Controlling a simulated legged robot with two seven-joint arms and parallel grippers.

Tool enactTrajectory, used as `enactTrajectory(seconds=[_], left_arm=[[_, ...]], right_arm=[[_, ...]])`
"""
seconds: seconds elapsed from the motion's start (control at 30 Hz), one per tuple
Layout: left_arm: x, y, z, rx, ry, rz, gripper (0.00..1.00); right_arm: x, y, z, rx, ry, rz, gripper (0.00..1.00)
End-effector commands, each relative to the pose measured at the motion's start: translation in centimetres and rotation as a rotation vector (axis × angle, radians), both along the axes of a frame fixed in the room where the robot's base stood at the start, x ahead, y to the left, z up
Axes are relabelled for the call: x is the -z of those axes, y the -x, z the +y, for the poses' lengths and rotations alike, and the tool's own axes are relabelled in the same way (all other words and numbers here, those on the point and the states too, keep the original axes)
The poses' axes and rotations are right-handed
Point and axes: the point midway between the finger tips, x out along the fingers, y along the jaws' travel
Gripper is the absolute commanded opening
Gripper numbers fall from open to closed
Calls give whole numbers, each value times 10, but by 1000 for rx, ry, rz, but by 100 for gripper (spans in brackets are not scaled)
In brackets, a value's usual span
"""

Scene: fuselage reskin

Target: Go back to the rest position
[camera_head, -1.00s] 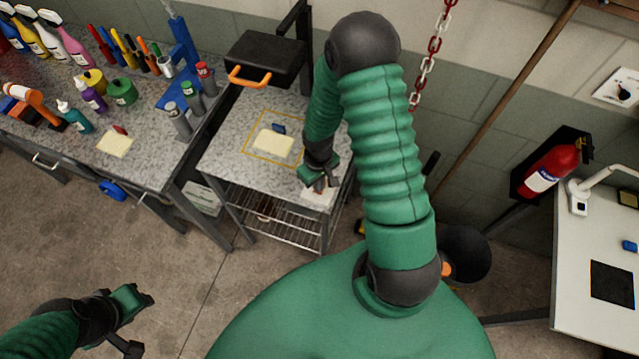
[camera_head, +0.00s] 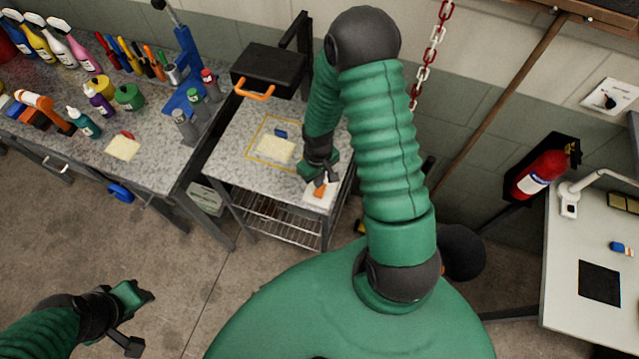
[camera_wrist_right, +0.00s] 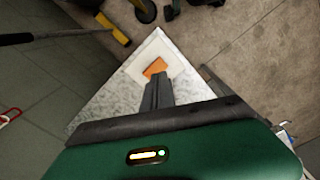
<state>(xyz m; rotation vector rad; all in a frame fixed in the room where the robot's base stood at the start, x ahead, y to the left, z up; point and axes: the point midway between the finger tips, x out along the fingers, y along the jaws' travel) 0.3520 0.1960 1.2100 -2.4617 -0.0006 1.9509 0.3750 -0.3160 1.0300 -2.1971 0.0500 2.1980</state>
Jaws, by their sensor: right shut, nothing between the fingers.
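My right gripper (camera_head: 317,179) is at the front right corner of the small granite-topped cart (camera_head: 230,152). It is shut and empty. Just beyond its fingertips, a small orange piece (camera_head: 320,190) lies on a white pad (camera_head: 323,198). In the right wrist view the shut fingers (camera_wrist_right: 158,92) point at the orange piece (camera_wrist_right: 155,68) on the white pad (camera_wrist_right: 172,66); whether they touch it is unclear. My left gripper (camera_head: 143,312) hangs low at the left over the floor, away from everything; its jaw opening is unclear.
The cart also carries a cream pad (camera_head: 275,150) inside a yellow outline and a black box with an orange handle (camera_head: 268,70). A bench (camera_head: 150,165) with bottles and tools stands left. A fire extinguisher (camera_head: 538,174) and white table (camera_head: 565,290) are at right. Open floor lies between.

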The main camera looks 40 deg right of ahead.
Motion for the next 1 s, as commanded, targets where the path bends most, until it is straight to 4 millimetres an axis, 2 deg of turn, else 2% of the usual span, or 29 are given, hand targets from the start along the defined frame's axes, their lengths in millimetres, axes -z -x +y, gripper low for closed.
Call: enactTrajectory(seconds=[0.03, 0.1, 0.5, 0.57, 0.67, 0.73, 0.8, 0.9, 1.0], left_arm=[[-9, 0, 0, 0, 0, 0, 36], [-11, 0, 0, 0, 0, 0, 36], [-8, 0, 0, 0, 0, 0, 36], [-2, 0, 0, 0, 0, 0, 36], [31, 0, 0, 0, 0, -1, 36], [66, 0, 0, 0, 0, 0, 36], [101, 0, 0, 0, 0, 1, 36], [139, 1, 0, 0, 0, 1, 36], [160, 1, 0, 0, 0, 1, 36]], right_arm=[[-9, 0, 0, 0, 0, 0, 0], [-12, 0, 0, -1, 0, 0, 0], [-9, 0, 0, -1, 0, 0, 0], [-8, -1, 2, -4, 5, -5, 0], [-3, -7, 13, -19, 29, -30, 0], [-3, -10, 29, -29, 51, -66, 0], [-3, -7, 52, -39, 62, -107, 0], [-6, 4, 84, -44, 51, -168, 0], [-9, 16, 107, -48, 26, -211, 0]])
